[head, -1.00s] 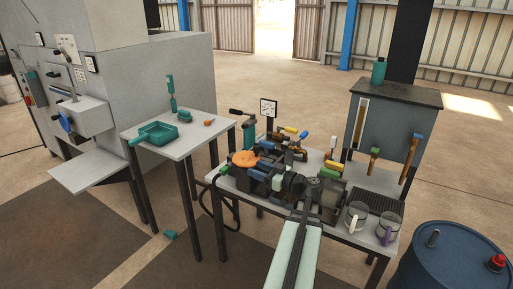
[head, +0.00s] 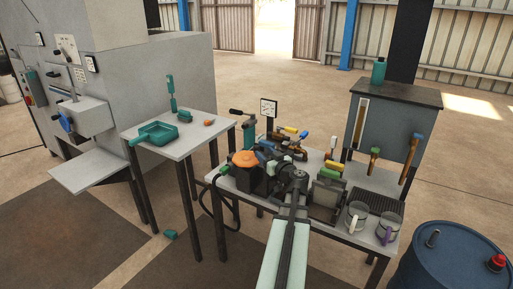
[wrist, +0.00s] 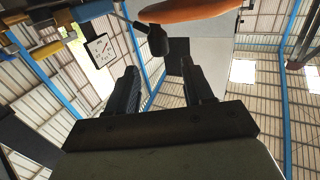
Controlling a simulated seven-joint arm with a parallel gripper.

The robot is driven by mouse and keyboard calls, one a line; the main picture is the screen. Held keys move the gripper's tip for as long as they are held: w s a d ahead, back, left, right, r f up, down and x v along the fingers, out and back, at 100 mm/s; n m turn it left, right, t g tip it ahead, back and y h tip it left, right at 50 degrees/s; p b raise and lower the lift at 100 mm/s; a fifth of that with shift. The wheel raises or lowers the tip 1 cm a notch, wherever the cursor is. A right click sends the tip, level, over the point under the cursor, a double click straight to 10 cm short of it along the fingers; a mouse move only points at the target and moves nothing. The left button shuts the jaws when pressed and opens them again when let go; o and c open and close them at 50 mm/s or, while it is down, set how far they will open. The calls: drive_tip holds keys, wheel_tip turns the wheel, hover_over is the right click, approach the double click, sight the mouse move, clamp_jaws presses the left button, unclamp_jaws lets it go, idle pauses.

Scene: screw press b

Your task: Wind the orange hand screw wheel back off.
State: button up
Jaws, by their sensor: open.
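The orange hand screw wheel (head: 244,158) sits on the dark press at the left part of the bench. In the wrist view the wheel's orange underside (wrist: 190,10) is cut by the top edge, with a dark stub (wrist: 157,40) hanging beside it. My gripper (wrist: 160,88) is open, its two dark fingers apart with nothing between them. The wheel lies beyond the fingertips and does not touch them in that view. In the head view my dark wrist is just right of the wheel; the fingers cannot be made out there.
Several coloured-handled clamps (head: 290,132) stand behind the press. Two mugs (head: 357,216) and a dark grate are at the bench's right. A sign (head: 268,107) stands behind. A side table (head: 190,138) with a teal tray (head: 158,133) is to the left; a blue drum (head: 450,255) is front right.

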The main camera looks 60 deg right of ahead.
sight(258, 148)
drive_tip(key=shift+x, duration=3.6)
drive_tip(key=c, duration=0.9)
